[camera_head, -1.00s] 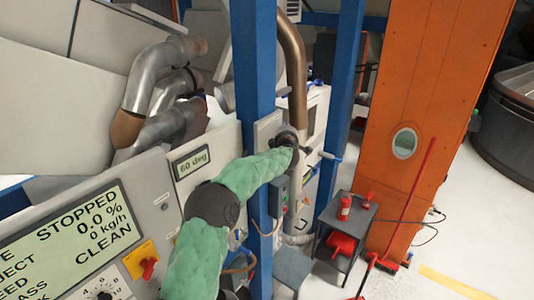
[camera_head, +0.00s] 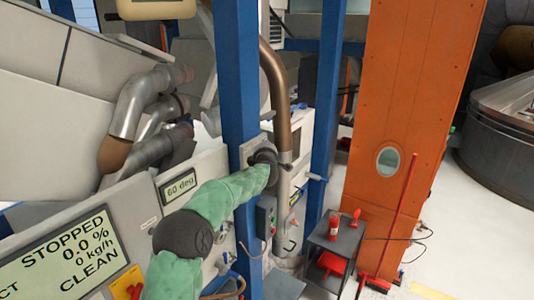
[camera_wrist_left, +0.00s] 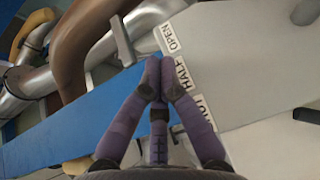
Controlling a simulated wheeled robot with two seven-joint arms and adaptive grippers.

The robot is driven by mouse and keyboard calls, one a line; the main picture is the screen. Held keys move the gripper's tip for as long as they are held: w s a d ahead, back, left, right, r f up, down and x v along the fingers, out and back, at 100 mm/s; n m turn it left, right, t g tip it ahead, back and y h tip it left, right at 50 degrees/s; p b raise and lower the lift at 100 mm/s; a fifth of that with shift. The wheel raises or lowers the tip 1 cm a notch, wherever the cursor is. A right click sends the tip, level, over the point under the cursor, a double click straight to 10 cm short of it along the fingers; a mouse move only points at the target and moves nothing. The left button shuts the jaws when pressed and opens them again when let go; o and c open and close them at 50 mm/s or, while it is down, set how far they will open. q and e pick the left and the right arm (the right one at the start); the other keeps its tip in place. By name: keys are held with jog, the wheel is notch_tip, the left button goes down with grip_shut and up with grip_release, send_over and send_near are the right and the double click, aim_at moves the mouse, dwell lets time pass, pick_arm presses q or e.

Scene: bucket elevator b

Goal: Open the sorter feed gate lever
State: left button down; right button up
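My left gripper (camera_wrist_left: 158,72) shows in the left wrist view with its purple fingers drawn together at the tips; I see nothing between them. The tips are beside a label strip reading OPEN (camera_wrist_left: 171,38), HALF (camera_wrist_left: 181,70) and a partly covered third word, close to OPEN and HALF. A grey bar with a crosspiece (camera_wrist_left: 122,40) stands just beyond the tips; I cannot tell if it is the gate lever. In the head view my green left arm reaches to a pale plate (camera_head: 250,149) on the blue post, and its wrist hides the fingers. My right gripper is out of view.
A blue post (camera_head: 238,80) stands beside my wrist, with a brown pipe (camera_head: 276,85) behind it. A control screen (camera_head: 65,255) reads STOPPED. A small table (camera_head: 337,245) holds red items near an orange column (camera_head: 410,110). Open floor lies at right.

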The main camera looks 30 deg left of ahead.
pick_arm(q)
jog(key=s+d+r, duration=0.4)
jog(key=s, duration=0.1)
jog(key=shift+b, duration=0.45)
jog(key=shift+s+r, duration=0.1)
jog(key=shift+r, duration=0.05)
jog(key=shift+d, duration=0.1)
